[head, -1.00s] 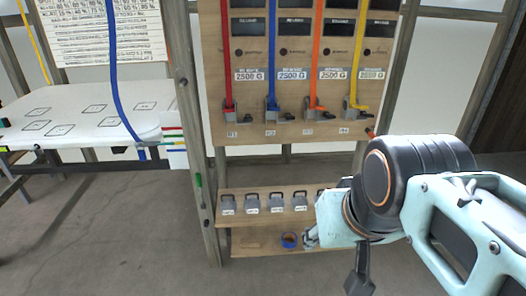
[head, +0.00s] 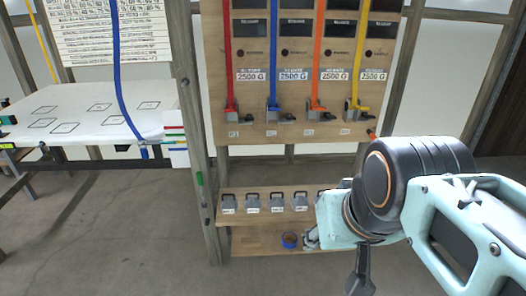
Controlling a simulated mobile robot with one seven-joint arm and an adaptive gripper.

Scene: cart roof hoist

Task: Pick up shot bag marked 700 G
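Several grey shot bags with dark loop handles stand in a row on the upper wooden shelf. The leftmost bag (head: 228,204), a second bag (head: 253,203), a third bag (head: 277,202) and a fourth bag (head: 301,201) show. Their white labels are too small to read, so I cannot tell which is marked 700 G. My arm covers the right end of the row. My gripper (head: 361,284) is partly seen at the lower right, in front of the shelves. One dark finger points down, and its opening cannot be judged.
A wooden panel (head: 300,131) above the shelf carries red, blue, orange and yellow straps in cleats, with 2500 G labels. A blue tape roll (head: 289,240) lies on the lower shelf (head: 255,240). A post (head: 200,180) stands left of the shelves. A white table (head: 75,125) stands farther left.

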